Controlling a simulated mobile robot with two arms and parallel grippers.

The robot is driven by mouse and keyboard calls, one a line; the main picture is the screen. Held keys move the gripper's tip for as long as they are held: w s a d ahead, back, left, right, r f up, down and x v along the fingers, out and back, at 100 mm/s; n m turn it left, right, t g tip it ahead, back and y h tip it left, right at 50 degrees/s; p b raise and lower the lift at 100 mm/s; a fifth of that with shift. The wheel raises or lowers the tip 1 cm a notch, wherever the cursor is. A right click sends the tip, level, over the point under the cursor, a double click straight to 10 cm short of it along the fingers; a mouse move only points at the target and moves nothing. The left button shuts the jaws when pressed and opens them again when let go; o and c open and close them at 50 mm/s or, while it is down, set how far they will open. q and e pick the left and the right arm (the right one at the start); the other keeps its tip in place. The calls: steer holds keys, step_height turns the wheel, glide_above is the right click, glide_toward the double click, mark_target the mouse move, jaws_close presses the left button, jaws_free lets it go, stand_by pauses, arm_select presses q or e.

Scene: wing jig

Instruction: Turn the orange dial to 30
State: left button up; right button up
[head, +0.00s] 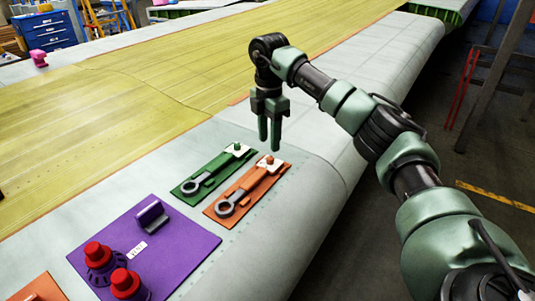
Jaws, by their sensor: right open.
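An orange plate (258,190) lies on the grey wing surface. It carries a grey wrench-like piece with a ring end (226,208) at its near end and a small orange knob (269,160) on a white patch at its far end. I cannot read any numbers there, nor tell which way anything points. My right gripper (270,145) points down just above and behind the knob, with its two fingers apart and nothing between them. It appears clear of the knob. My left gripper is out of view.
A similar green plate (190,188) lies just left of the orange one. Another orange plate (38,289) is cut off at the lower left. The wing's right side is bare.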

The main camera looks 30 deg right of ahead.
mark_target(270, 158)
steer(key=f, duration=0.1)
steer(key=f+p, duration=0.1)
steer(key=f, duration=0.2)
steer(key=shift+s+f, duration=0.25)
steer(key=shift+s, duration=0.15)
steer(key=shift+w+f, duration=0.2)
steer(key=shift+f, duration=0.3)
steer(key=shift+s+r, duration=0.1)
steer(key=shift+s, duration=0.05)
steer(key=c, duration=0.3)
jaws_close()
